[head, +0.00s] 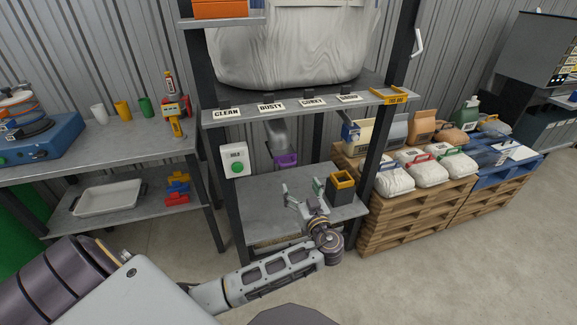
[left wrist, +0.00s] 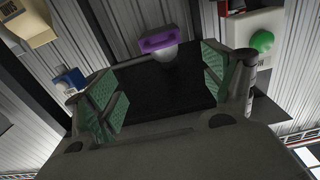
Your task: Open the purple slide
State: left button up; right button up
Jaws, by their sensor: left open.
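The purple slide (head: 286,160) is at the lower end of a grey chute under the big white hopper bag, above the lower grey shelf. It also shows in the left wrist view (left wrist: 160,40), beyond and between my fingers, with a rounded pale part below it. My left gripper (head: 303,190) is open and empty over the lower shelf, in front of and below the slide and apart from it. Its green finger pads (left wrist: 157,88) stand wide apart in the left wrist view. My right gripper does not show.
A white box with a green button (head: 234,160) is on the frame left of the slide. A black and yellow bin (head: 341,188) stands on the shelf right of my gripper. Rack posts flank the shelf. Pallets with bags (head: 408,215) stand at right, a workbench (head: 105,140) at left.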

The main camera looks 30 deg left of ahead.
aim_at(289, 165)
pick_arm(q)
jog(key=shift+w+a, duration=0.1)
jog(key=x, duration=1.2)
jog(key=shift+w+p, duration=0.15)
jog(key=shift+p, duration=0.2)
jog(key=shift+w+a, duration=0.4)
jog(key=shift+a, duration=0.15)
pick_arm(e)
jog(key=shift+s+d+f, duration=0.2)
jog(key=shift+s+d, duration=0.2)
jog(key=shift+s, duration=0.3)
